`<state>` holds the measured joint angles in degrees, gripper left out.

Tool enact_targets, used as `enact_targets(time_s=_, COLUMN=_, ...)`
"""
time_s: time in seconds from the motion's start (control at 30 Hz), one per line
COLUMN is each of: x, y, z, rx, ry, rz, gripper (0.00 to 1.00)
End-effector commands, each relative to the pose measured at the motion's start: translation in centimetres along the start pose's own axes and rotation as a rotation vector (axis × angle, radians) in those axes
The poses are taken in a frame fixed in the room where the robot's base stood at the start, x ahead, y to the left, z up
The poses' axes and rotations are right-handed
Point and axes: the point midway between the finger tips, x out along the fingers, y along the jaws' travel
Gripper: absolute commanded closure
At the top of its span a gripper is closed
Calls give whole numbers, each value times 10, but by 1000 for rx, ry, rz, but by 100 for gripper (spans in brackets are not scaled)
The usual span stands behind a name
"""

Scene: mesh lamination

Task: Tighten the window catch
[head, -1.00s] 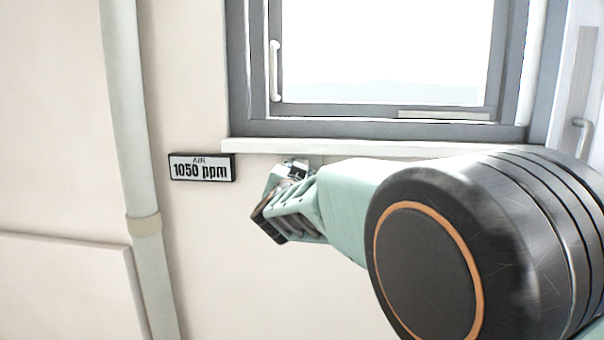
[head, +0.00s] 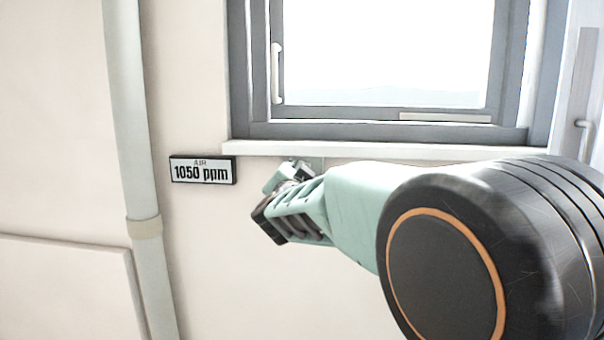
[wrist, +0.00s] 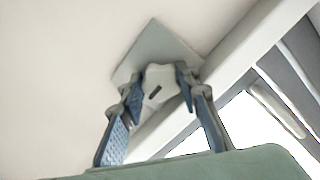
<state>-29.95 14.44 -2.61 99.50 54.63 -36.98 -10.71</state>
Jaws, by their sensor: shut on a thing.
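A pale lobed knob (wrist: 159,86) with a dark slot in its face sits on a grey-green plate (wrist: 158,45) on the wall under the window sill. My gripper (wrist: 158,92) is shut on this knob, with one blue-padded finger on each side of it. In the head view my gripper (head: 288,200) is below the sill, and the knob is hidden there. The window (head: 385,132) has a grey frame with a white handle (head: 275,72) on its left side.
The white sill (head: 380,149) runs just above my gripper. A vertical pipe (head: 132,150) stands farther left. The wall below my gripper is bare.

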Motion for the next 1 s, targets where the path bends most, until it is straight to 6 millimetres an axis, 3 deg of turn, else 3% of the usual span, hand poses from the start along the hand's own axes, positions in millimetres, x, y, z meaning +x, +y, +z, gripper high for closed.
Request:
enact_targets(time_s=0.2, x=0, y=0, z=0, rx=1, ry=0, rz=0, gripper=52)
enact_targets(time_s=0.57, x=0, y=0, z=-1, rx=-29, ry=0, rz=0, gripper=52)
enact_targets(time_s=1.0, x=0, y=-1, z=-1, rx=-475, ry=0, rz=-2, gripper=52)
